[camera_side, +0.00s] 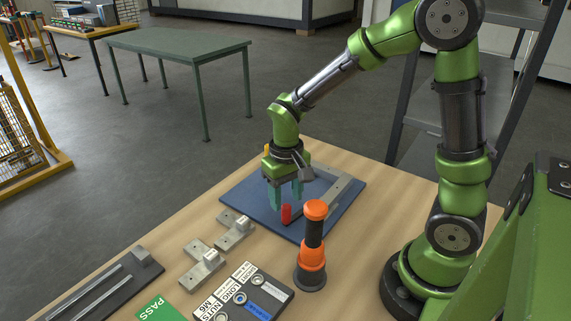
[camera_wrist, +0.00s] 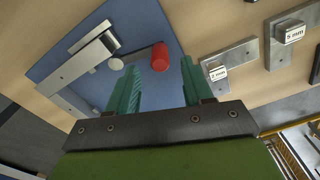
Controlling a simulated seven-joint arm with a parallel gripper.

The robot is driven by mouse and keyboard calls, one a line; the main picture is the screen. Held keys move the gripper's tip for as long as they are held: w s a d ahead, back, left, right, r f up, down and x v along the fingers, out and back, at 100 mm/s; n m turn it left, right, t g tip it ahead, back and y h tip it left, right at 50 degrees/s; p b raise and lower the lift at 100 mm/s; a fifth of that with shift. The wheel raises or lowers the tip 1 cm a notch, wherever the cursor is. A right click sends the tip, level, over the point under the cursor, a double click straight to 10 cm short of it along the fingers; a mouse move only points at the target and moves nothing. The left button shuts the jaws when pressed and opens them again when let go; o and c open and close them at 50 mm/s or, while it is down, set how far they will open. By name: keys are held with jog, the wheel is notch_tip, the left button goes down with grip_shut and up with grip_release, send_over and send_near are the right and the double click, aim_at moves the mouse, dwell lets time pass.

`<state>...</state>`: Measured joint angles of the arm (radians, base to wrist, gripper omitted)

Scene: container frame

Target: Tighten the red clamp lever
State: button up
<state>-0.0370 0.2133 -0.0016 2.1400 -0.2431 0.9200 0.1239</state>
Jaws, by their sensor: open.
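The red clamp lever (camera_side: 286,214) shows as a short red upright cylinder over the blue board. It also shows in the wrist view (camera_wrist: 160,57), near a grey metal corner piece with a small round pad (camera_wrist: 116,64). My gripper (camera_side: 286,199) is open, with its teal fingers pointing down close above the lever. In the wrist view the lever appears in the gap between my fingers (camera_wrist: 148,58), apart from both. I cannot tell whether the fingertips reach down to its height. A grey metal frame (camera_side: 341,190) lies on the blue board (camera_side: 237,193); my gripper hides part of it.
An orange and black screwdriver-like tool (camera_side: 312,262) stands near the board's front edge. Metal gauge blocks (camera_side: 203,265), a labelled tray (camera_side: 262,287) and a dark railed plate (camera_side: 95,290) lie at the front left.

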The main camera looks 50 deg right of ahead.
aim_at(286, 206)
jog(key=shift+f, duration=2.35)
grip_shut()
